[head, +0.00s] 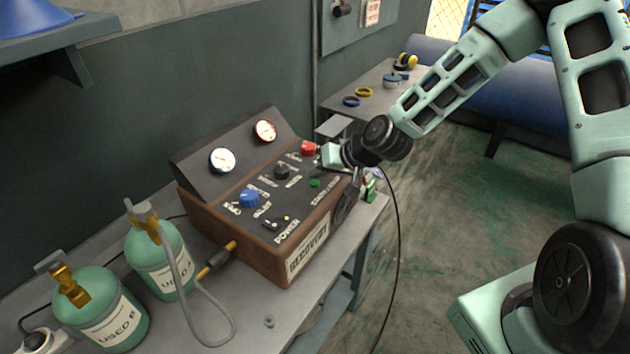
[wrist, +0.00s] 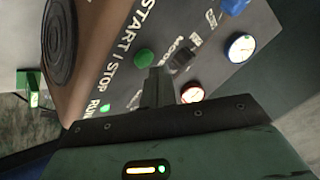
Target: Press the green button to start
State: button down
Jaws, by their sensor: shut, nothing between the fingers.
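The green button (head: 315,183) is on the sloped top panel of the brown recovery machine (head: 262,248), by the START / STOP label. It also shows in the wrist view (wrist: 145,58), just beyond and slightly left of my fingertips. My gripper (wrist: 158,76) is shut and empty, its fingers pointing at the panel close to the button. A small gap shows between the tips and the button in the picture; I cannot tell the height above the panel. In the head view my wrist hangs over the panel's right side, and the fingertips are hard to make out.
A red button (head: 309,148), black knob (head: 282,172) and blue knob (head: 249,198) share the panel, with two gauges behind. A small yellow light shows near POWER. Green cylinders (head: 160,258) and a hose stand at left. Floor to the right is clear.

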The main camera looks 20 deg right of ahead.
aim_at(319, 184)
jog(key=shift+r, duration=0.1)
notch_tip(319, 184, up, 6)
jog(key=p, duration=0.4)
dwell(0.5)
jog(key=s+a+n+g+h+b, duration=0.2)
jog(key=s+a+n+g+b, duration=0.45)
jog(key=s, duration=0.85)
jog(key=s+r+n+h+b, duration=0.1)
jog(key=s+r, duration=0.1)
jog(key=s, duration=0.6)
jog(key=s+r+n+h, duration=0.1)
jog(key=s+r+h, duration=0.1)
jog(key=s, duration=0.7)
jog(key=shift+s+a+r+h+b, duration=0.3)
jog(key=shift+r+b, duration=0.1)
jog(key=shift+r, duration=0.35)
